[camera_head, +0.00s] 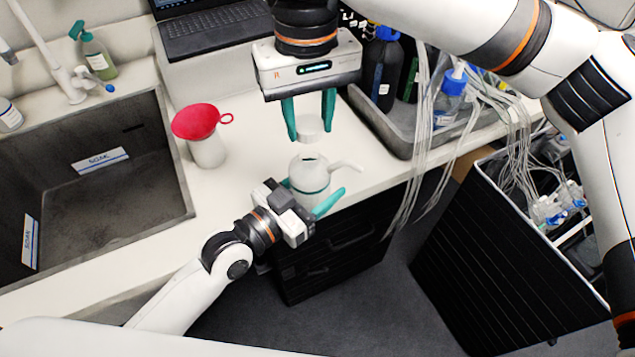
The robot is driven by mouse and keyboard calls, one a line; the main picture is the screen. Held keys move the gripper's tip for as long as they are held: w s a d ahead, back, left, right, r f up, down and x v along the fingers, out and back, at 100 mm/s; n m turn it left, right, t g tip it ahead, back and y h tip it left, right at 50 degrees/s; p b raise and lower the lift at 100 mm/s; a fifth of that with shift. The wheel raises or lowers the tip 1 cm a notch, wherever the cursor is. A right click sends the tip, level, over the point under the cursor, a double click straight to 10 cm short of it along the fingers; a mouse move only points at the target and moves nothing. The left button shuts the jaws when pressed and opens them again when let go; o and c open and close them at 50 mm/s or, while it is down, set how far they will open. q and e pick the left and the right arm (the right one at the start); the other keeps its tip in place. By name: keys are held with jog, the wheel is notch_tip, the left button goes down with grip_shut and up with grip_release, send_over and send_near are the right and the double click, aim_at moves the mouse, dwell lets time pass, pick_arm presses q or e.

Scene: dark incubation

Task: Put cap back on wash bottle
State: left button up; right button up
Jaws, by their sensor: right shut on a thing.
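The white wash bottle (310,174) stands upright near the counter's front edge, its top uncovered and its spout pointing right. My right gripper (310,122) comes down from above with its teal fingers shut on the white cap (311,127). The cap is held above the bottle's opening, apart from it. My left gripper (308,194) is low at the bottle, with teal fingers on either side of it. Whether these fingers touch the bottle is unclear, and the gripper hides part of the bottle's lower body.
A white bottle (207,150) with a red funnel (196,121) stands left of the wash bottle. The dark sink (120,190) is further left. A grey tray (395,135) with bottles and hanging tubes is on the right. A laptop (210,30) sits behind.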

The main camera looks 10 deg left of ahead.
aim_at(305, 143)
pick_arm(q)
jog(key=shift+r, duration=0.1)
pick_arm(e)
jog(key=shift+f, duration=1.1)
jog(key=shift+f, duration=0.85)
jog(key=shift+f, duration=0.55)
pick_arm(q)
grip_shut()
pick_arm(e)
jog(key=m, duration=0.5)
jog(key=shift+s+a, duration=0.1)
jog(key=m, duration=0.4)
jog(key=shift+a, duration=0.1)
jog(key=m, duration=0.6)
jog(key=shift+a+m, duration=0.1)
jog(key=shift+m, duration=0.3)
jog(key=m, duration=0.4)
jog(key=shift+w, duration=0.25)
